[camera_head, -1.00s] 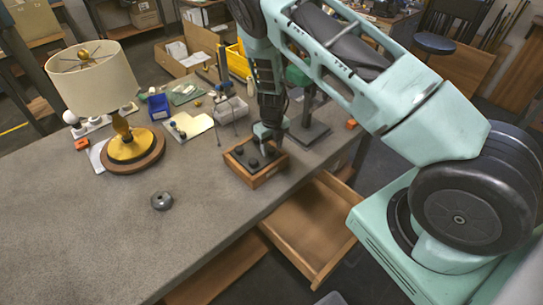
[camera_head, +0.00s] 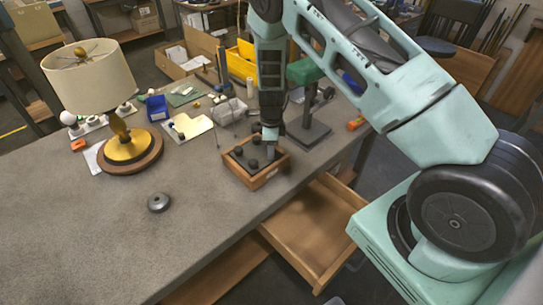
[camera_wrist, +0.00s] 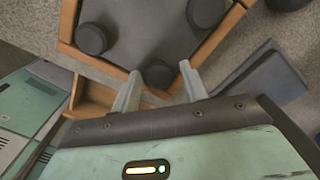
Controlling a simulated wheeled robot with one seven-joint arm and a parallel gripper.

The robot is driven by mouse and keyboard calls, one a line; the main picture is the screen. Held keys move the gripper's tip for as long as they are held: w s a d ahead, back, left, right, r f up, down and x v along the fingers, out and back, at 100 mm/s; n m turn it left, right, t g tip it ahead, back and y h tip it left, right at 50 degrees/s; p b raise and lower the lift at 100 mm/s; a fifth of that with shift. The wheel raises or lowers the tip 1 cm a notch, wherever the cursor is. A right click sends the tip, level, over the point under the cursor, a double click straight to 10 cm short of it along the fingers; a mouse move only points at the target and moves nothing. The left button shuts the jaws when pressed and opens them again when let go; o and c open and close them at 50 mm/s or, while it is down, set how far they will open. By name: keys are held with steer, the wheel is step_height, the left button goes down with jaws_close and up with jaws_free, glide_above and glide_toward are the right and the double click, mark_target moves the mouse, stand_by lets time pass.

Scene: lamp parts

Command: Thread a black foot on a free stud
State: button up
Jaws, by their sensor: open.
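Several round black feet stand in a wooden-rimmed tray (camera_head: 240,178) with a dark floor at the bench's front edge. In the wrist view, black feet show at the left (camera_wrist: 92,38), at the top (camera_wrist: 205,12) and by the near corner (camera_wrist: 158,73). My gripper (camera_wrist: 160,88) is open, and its two pale fingers lie either side of the near-corner foot. I cannot tell whether they touch it. In the head view my gripper (camera_head: 270,135) points down over the tray's right part. I cannot pick out a free stud for certain.
An open drawer (camera_head: 315,235) juts out below the tray. A dark stand (camera_head: 308,132) rises right of it. A lamp (camera_head: 128,148) stands at the left, and a grey disc (camera_head: 159,202) lies on the bench (camera_head: 90,240). The front left bench is largely clear.

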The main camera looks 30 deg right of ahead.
jaws_close()
steer(key=m+p, duration=0.1)
steer(key=m, duration=0.3)
steer(key=shift+r+p, duration=0.1)
steer(key=shift+p, duration=0.25)
steer(key=shift+d+m+p, duration=0.1)
steer(key=shift+m+p, duration=0.25)
steer(key=shift+m, duration=1.15)
steer(key=shift+m+p, duration=0.6)
steer(key=shift+m, duration=0.5)
steer(key=m+p, duration=0.1)
steer(key=m, duration=0.3)
steer(key=shift+m, duration=0.3)
